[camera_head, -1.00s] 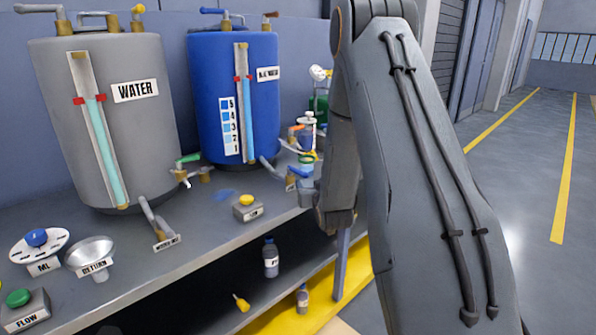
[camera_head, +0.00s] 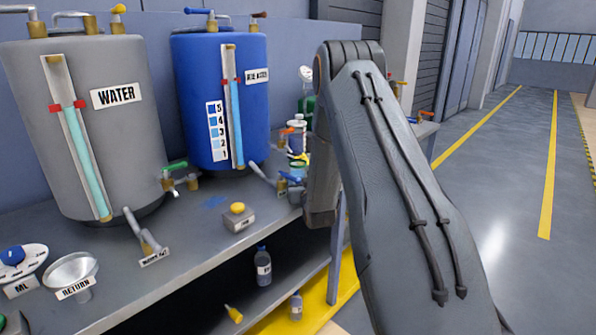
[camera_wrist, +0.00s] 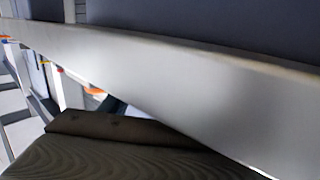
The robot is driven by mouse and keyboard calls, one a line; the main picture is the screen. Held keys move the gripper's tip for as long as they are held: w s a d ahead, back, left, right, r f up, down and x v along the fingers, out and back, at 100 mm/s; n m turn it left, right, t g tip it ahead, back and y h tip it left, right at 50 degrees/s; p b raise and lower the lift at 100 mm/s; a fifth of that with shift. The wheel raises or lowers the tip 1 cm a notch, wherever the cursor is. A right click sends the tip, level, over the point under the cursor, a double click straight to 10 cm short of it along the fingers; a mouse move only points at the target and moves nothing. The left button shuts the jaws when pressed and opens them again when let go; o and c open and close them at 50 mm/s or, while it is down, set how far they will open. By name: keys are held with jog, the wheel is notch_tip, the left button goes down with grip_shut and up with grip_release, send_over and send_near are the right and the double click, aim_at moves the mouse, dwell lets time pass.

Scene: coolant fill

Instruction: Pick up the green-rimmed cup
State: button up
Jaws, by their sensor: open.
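The green-rimmed cup (camera_head: 299,165) seems to show in the head view as a small greenish rim. It is at the right part of the bench, close to the left edge of my arm. Most of it is hidden or too small to make out. My gripper (camera_wrist: 130,148) shows in the wrist view only as a dark ribbed part at the bottom, with nothing seen held. Its fingertips do not show clearly, and in the head view my arm hides it. The cup cannot be made out in the wrist view.
The bench (camera_head: 190,235) carries a grey water tank (camera_head: 100,150), a blue tank (camera_head: 190,70) and a yellow-button box (camera_head: 238,216). Bottles crowd near the cup. A bottle (camera_head: 263,268) stands on the lower shelf. A pale edge crosses the wrist view closely. Floor at right is clear.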

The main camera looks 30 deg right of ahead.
jog(key=shift+x, duration=0.8)
jog(key=c, duration=0.9)
jog(key=shift+r, duration=0.1)
jog(key=s+d, duration=0.2)
jog(key=s, duration=0.3)
jog(key=s+d+b, duration=0.1)
jog(key=s+d, duration=0.1)
jog(key=s, duration=0.4)
jog(key=s+d+b, duration=0.1)
jog(key=s+d, duration=0.1)
jog(key=s, duration=0.4)
jog(key=shift+d, duration=0.1)
